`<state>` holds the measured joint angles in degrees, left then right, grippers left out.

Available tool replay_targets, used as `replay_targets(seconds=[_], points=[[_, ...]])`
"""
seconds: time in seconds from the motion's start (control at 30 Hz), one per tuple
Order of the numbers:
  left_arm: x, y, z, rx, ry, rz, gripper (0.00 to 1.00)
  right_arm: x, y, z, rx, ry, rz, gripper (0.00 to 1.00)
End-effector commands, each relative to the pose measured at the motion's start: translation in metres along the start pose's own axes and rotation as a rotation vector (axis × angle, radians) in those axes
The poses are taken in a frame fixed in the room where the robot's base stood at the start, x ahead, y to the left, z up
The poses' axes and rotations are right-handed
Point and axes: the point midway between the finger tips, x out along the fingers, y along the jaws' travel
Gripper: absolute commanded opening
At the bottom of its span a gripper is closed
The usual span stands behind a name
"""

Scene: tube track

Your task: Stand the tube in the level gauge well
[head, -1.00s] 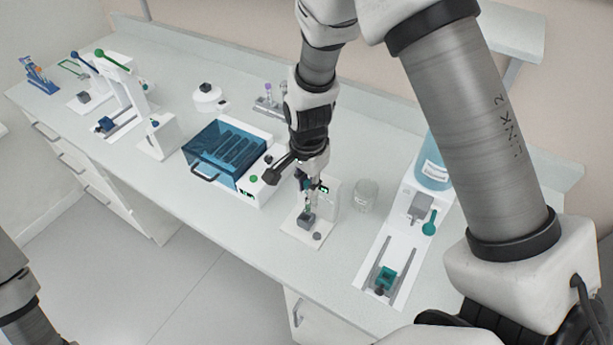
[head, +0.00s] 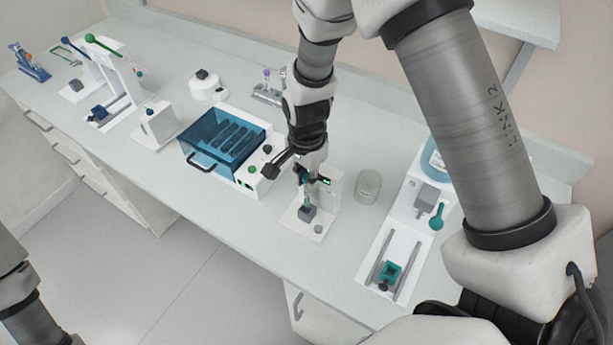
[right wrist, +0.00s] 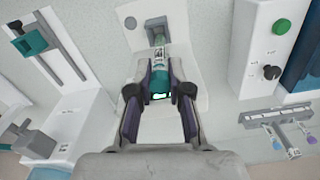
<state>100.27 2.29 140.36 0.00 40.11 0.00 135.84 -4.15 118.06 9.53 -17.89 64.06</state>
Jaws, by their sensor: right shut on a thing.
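The tube (right wrist: 156,58) is clear and greenish with a teal cap; it also shows in the head view (head: 307,199). My right gripper (head: 304,178) is shut on its cap end, and its two fingers flank the cap in the right wrist view (right wrist: 160,88). The level gauge's grey well block (head: 307,213) sits on a white base and also shows in the right wrist view (right wrist: 155,28). The tube's lower end is at the block's top; I cannot tell how deep it sits. My left gripper is out of view.
A blue-lidded box (head: 222,142) stands left of the gauge. A clear beaker (head: 368,186) stands close on its right, then a white track with a teal carriage (head: 391,270). A tube rack (head: 268,93) is behind. The bench's front strip is clear.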

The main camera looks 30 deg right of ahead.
Motion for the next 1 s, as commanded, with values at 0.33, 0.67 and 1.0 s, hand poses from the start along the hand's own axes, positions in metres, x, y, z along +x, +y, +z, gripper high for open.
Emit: replay_targets(seconds=[0.33,0.67,1.0], points=[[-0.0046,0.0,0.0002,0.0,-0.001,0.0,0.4,-0.0017,0.0041,0.0031,0.0,0.0,0.0,0.0],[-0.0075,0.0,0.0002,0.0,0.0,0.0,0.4,0.0031,0.0025,0.0015,0.0,0.0,0.001,0.0],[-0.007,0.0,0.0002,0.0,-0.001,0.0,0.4,0.0051,0.0017,0.001,0.0,0.0,0.0,0.0]])
